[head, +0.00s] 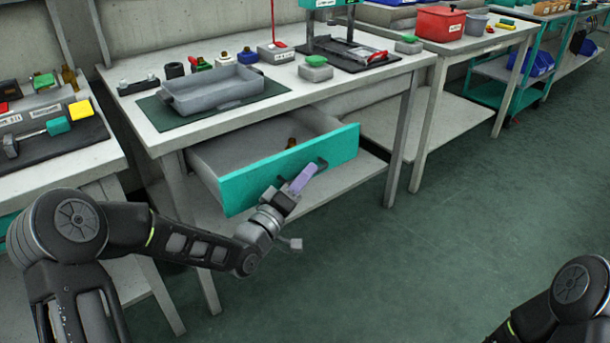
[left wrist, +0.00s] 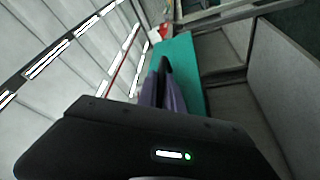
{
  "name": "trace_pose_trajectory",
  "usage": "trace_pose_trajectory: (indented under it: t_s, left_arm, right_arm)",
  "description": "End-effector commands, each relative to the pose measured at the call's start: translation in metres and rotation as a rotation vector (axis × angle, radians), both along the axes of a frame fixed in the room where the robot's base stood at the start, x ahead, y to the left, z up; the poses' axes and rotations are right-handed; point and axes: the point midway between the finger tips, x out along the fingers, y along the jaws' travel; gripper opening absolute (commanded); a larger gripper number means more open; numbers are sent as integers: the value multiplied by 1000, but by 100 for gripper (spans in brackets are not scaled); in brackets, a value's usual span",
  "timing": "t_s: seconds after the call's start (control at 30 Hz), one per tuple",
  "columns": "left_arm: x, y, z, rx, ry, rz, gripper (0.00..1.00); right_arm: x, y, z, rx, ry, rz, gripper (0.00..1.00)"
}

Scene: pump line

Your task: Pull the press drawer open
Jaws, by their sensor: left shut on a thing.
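The press drawer, with a teal front (head: 250,182) and grey sides, stands pulled out from under the press table. Its open inside shows, with a small brown bottle (head: 291,143) in it. In the left wrist view the teal front (left wrist: 187,65) runs behind the fingers. My left gripper (head: 309,170) is shut on the dark drawer handle (head: 321,163) at the front's right part. Its purple fingers also show in the left wrist view (left wrist: 163,85); they hide most of the handle. Of my right side only a part of the arm shows at the lower right; its gripper is out of view.
The press table (head: 150,133) carries a grey tray (head: 213,91) on a dark green mat, with bottles and small boxes behind. Another table (head: 60,160) stands at the left. A red bin (head: 440,24) stands at the back right. The green floor (head: 420,260) in front is clear.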

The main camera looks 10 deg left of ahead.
Motion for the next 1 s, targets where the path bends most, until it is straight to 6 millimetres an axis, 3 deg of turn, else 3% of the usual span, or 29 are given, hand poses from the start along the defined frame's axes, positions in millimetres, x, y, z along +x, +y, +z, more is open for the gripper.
trace_pose_trajectory:
  t_s: [0.13, 0.17, 0.27, 0.6, 1.0]
  left_arm:
    - [0, 1, 0, -1, 0, 2, 0]
    - [0, 1, 0, -1, 0, 2, 12]
    - [0, 1, 0, -1, 0, 2, 20]
    - [-3, 2, -1, 0, 1, 2, 20]
    - [-55, 23, -12, 0, 2, 3, 20]
  right_arm:
    - [0, 0, 0, 0, 0, 0, 36]
    - [0, 0, 0, 0, 0, 0, 36]
    - [0, 0, 0, 0, 0, 0, 36]
    - [0, 0, 1, 0, 1, 0, 36]
    - [-2, 2, 10, 4, 5, 6, 36]
